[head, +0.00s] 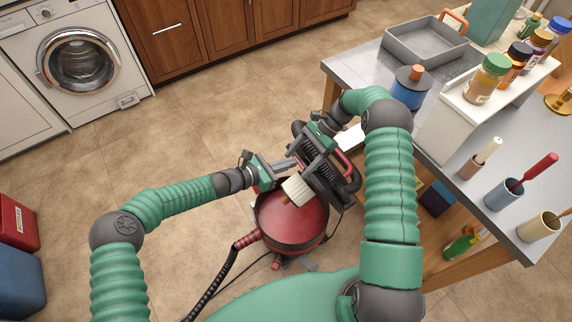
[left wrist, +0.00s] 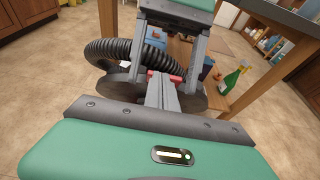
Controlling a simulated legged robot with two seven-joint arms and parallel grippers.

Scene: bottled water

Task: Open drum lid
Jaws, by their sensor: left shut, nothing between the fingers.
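A red drum (head: 300,235) stands on the floor, its top open. Its dark lid (head: 326,192) is tilted up over the drum's right rim, with a white pleated filter (head: 297,190) sticking out of its underside. A red handle (head: 345,163) is on the lid. My left gripper (head: 288,163) is shut and empty by the lid's upper left side; its grey fingers also show in the left wrist view (left wrist: 162,95). My right gripper (head: 306,142) is above the lid. In the left wrist view its fingers (left wrist: 170,55) stand wide apart; their contact with the lid is unclear.
A ribbed hose (head: 210,275) runs from the drum across the floor to the lower left. A workbench (head: 448,165) with bottles, a tray and cups stands close on the right, over a lower shelf. The floor to the left is largely clear.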

